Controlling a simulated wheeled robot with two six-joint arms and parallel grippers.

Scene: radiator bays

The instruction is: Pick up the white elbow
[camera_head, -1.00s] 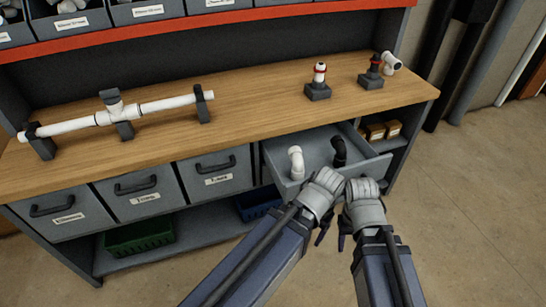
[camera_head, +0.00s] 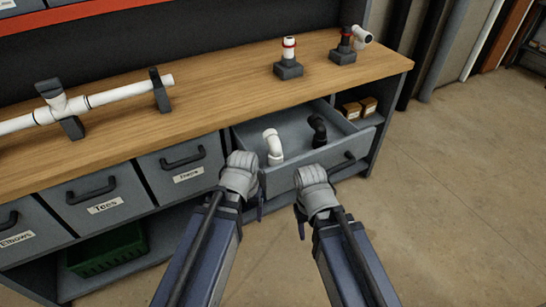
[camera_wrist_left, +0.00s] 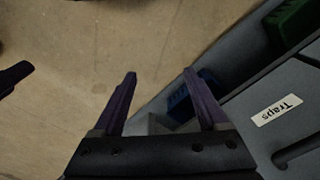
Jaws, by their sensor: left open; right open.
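The white elbow (camera_head: 273,146) stands in the open grey drawer (camera_head: 292,122), in its left part. A black elbow (camera_head: 318,131) stands to its right in the same drawer. My left gripper (camera_head: 250,192) is in front of the drawer's left front corner, below the white elbow and apart from it. In the left wrist view its dark fingers (camera_wrist_left: 160,75) are spread with nothing between them; the elbow is not in that view. My right gripper (camera_head: 308,205) is open in front of the drawer front. Its fingertips are partly hidden by the hand.
Closed drawers, one labelled Traps (camera_wrist_left: 277,110), lie left of the open drawer. The wooden worktop (camera_head: 220,82) above holds a white pipe assembly (camera_head: 85,104) and fittings on stands (camera_head: 288,67). A green bin (camera_head: 108,250) sits on the lower shelf. The floor at right is clear.

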